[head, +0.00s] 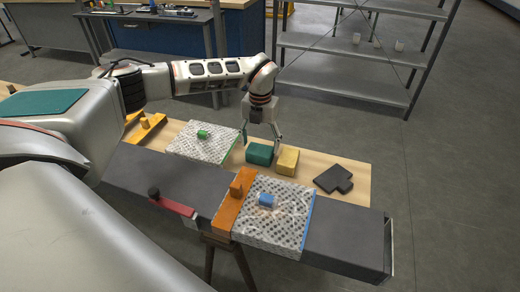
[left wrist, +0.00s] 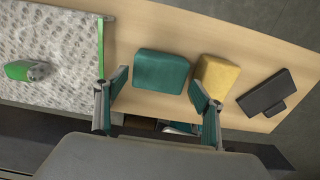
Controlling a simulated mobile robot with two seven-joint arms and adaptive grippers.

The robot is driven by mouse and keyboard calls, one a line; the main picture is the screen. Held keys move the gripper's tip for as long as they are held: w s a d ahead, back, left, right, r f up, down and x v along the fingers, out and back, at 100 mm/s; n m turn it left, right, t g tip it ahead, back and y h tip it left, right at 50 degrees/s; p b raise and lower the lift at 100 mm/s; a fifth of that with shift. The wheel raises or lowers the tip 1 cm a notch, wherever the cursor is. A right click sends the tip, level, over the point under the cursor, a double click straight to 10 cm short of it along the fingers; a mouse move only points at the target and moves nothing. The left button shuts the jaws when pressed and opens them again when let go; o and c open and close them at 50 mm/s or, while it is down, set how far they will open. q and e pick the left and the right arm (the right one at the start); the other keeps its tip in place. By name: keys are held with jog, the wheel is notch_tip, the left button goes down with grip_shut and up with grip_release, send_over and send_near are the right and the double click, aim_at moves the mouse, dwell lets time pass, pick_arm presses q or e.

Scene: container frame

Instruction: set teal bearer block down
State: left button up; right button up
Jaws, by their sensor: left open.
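The teal bearer block (head: 259,154) rests on the pale wooden tabletop, beside a yellow block (head: 287,161). In the left wrist view the teal block (left wrist: 161,72) lies in line with the gap between my fingers, and the yellow block (left wrist: 216,76) is just right of the right finger. My left gripper (head: 262,143) points down at the teal block and is open; its fingers also show in the left wrist view (left wrist: 158,84). I cannot tell whether either finger touches the block. My right gripper is not in view.
A dark notched plate (head: 333,179) lies right of the yellow block. A patterned panel with a green handle (head: 203,134) is to the left. A dark grey beam (head: 345,237) runs in front, carrying an orange piece (head: 232,201) and a patterned panel with a blue handle (head: 267,200).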

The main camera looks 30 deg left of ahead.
aim_at(260, 149)
pick_arm(q)
notch_tip(260, 149, up, 9)
jog(key=shift+f, duration=0.15)
dwell(0.6)
